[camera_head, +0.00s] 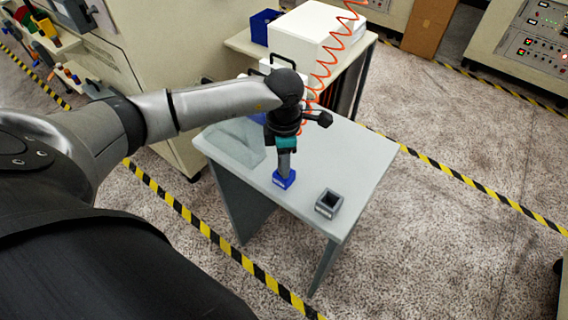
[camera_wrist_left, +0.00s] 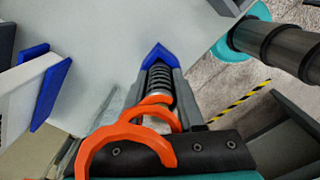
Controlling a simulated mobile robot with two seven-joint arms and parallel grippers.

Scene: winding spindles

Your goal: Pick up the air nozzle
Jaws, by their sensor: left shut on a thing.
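My left gripper (camera_head: 285,168) points down over the small grey table, its tips at a small blue holder (camera_head: 284,180). In the left wrist view, the gripper (camera_wrist_left: 163,82) is shut on the air nozzle (camera_wrist_left: 160,80), whose dark ribbed, coiled part shows between the fingers. An orange hose (camera_wrist_left: 130,135) loops at its near end. A blue edge (camera_wrist_left: 156,54) shows just beyond the fingertips. The nozzle's tip is hidden, so I cannot tell whether it is clear of the holder. In the head view the gripper hides the nozzle. My right gripper is out of view.
An empty dark square holder (camera_head: 327,204) stands on the grey table (camera_head: 364,160), right of the gripper. The orange coiled hose (camera_head: 325,68) hangs from above, beside my arm. A white box (camera_head: 300,33) stands on the table behind.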

